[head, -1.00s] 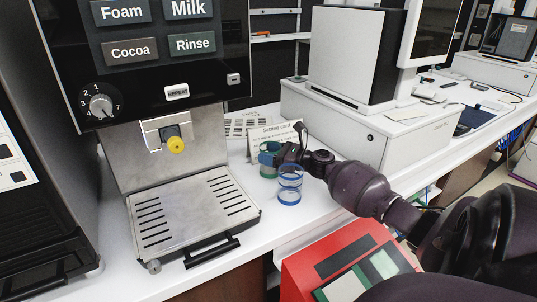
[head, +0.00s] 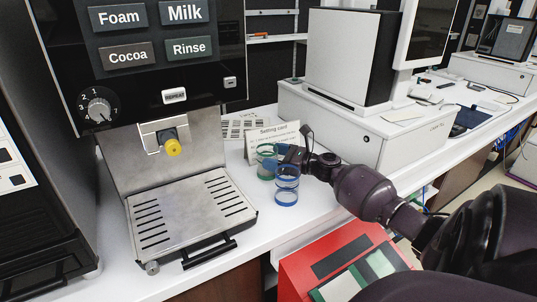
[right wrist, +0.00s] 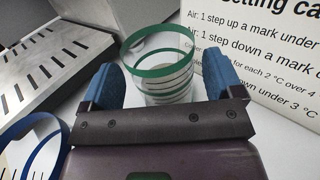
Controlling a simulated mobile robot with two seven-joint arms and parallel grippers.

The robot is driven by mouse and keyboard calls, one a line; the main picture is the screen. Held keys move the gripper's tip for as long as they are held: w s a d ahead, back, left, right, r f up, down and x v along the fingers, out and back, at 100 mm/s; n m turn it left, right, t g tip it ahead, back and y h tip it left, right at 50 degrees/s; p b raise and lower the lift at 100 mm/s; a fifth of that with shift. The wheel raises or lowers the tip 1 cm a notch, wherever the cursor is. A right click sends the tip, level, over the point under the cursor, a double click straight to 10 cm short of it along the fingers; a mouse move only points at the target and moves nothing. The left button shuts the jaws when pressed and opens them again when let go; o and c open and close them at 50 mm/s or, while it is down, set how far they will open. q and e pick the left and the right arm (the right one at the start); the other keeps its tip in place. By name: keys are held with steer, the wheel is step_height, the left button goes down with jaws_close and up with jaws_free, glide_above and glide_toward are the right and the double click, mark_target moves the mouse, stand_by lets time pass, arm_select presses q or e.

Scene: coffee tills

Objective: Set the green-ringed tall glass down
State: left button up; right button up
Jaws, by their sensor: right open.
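The green-ringed tall glass (head: 265,168) stands upright on the white counter, just behind and left of a blue-ringed glass (head: 287,192). In the right wrist view, the green-ringed glass (right wrist: 158,58) shows clear walls and green bands. My right gripper (head: 281,158) is open; in the right wrist view its blue fingertips (right wrist: 165,82) are spread on either side of the near part of this glass, with gaps visible. The blue-ringed glass's rim (right wrist: 40,158) shows at the lower left there. My left gripper is not in view.
A coffee machine with a slotted drip tray (head: 190,210) stands to the left. A folded settings card (head: 272,138) stands close behind the glasses. A white till unit (head: 340,125) is behind my right arm, and a red device (head: 325,262) is in front.

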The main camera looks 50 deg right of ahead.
steer(key=p+v, duration=0.1)
steer(key=v, duration=0.7)
steer(key=shift+s+d+r, duration=0.1)
steer(key=shift+s+r, duration=0.05)
steer(key=shift+s, duration=0.1)
steer(key=shift+s+d, duration=0.1)
steer(key=shift+s, duration=0.2)
